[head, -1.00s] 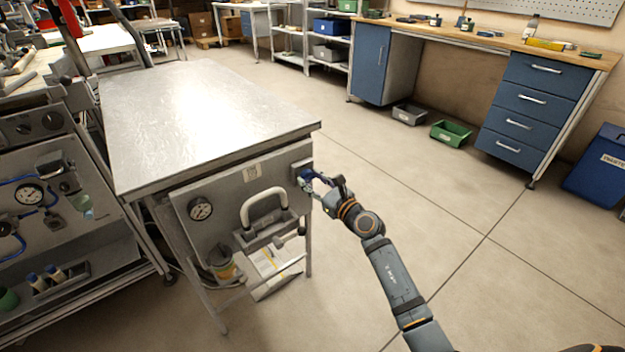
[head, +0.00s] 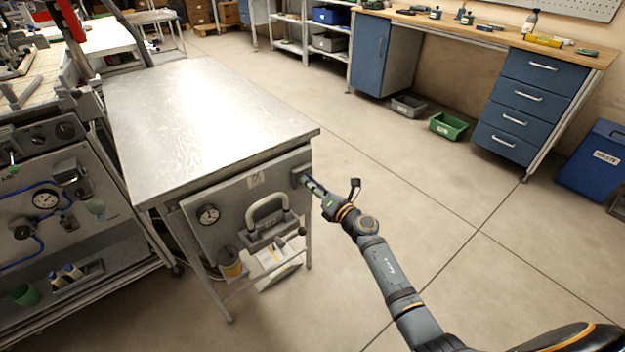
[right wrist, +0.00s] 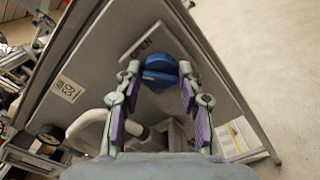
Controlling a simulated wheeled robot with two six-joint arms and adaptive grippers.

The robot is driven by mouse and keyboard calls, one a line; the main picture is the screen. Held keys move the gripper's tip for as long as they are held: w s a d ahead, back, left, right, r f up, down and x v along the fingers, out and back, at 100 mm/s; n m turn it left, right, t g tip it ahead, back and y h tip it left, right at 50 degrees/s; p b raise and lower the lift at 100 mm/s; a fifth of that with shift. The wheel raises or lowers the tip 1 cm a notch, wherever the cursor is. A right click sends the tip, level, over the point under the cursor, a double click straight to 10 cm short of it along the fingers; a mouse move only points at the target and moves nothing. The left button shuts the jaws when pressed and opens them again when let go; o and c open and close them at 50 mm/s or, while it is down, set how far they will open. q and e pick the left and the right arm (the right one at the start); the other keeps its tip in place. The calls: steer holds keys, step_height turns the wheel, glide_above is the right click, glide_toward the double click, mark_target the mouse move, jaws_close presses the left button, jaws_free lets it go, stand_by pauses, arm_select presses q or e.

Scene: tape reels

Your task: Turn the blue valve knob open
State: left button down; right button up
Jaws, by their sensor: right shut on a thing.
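The blue valve knob (right wrist: 160,72) sits on the front panel of the metal table, below a label reading "OPEN" in the right wrist view. My right gripper (right wrist: 158,78) has a finger on either side of the knob and is shut on it. In the head view my right gripper (head: 310,184) is at the panel's upper right corner and mostly hides the knob. My left gripper is not in view.
The panel (head: 232,205) also carries a pressure gauge (head: 208,215) and a large grey handle (head: 266,212), left of the knob. The metal tabletop (head: 205,115) overhangs just above. The floor (head: 440,225) to the right is clear.

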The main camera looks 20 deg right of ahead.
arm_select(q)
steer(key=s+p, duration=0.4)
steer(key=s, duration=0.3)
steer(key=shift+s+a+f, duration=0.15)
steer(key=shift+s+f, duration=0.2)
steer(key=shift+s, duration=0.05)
arm_select(e)
steer(key=shift+f+m, duration=0.1)
steer(key=shift+m, duration=3.5)
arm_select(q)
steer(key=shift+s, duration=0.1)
arm_select(e)
steer(key=o, duration=1.2)
steer(key=v, duration=1.2)
